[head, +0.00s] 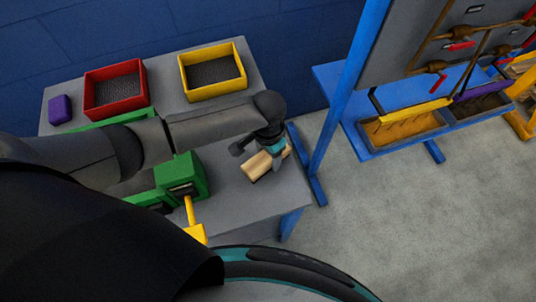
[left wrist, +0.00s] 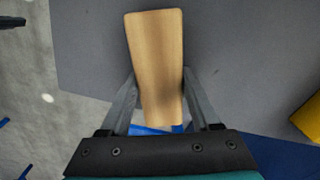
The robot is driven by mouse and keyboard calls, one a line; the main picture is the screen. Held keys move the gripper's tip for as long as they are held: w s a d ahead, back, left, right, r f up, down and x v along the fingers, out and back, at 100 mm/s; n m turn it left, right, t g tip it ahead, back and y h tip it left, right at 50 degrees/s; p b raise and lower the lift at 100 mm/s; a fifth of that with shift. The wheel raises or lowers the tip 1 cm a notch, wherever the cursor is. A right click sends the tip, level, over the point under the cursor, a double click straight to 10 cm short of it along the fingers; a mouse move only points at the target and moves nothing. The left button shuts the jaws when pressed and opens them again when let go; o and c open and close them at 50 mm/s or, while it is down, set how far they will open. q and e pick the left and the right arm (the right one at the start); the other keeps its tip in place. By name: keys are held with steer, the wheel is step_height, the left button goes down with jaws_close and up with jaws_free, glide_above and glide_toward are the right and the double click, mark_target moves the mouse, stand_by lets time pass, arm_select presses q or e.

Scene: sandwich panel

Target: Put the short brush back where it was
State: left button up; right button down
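The short brush (head: 264,161) shows as a pale wooden block with a thin dark lower edge, at the right end of the grey workbench. In the left wrist view its flat wooden face (left wrist: 156,55) lies between my fingers. My left gripper (head: 262,148) has one finger against each long side of the block, with no clear gap (left wrist: 158,85). I cannot tell whether the block rests on the bench or is just above it. Any bristles are mostly hidden. My right gripper is not in view.
The grey workbench (head: 235,205) carries a red bin (head: 115,103), a yellow bin (head: 215,84), a purple block (head: 60,109) and a green vise (head: 185,168) with a yellow handle (head: 190,212). A blue rack (head: 380,147) with trays and hanging tools stands right, across open floor.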

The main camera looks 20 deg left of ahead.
mark_target(268, 156)
arm_select(q)
steer(key=o, duration=0.4)
steer(key=shift+r, duration=0.1)
step_height(268, 156, up, 12)
steer(key=p, duration=0.3)
stand_by(0.6)
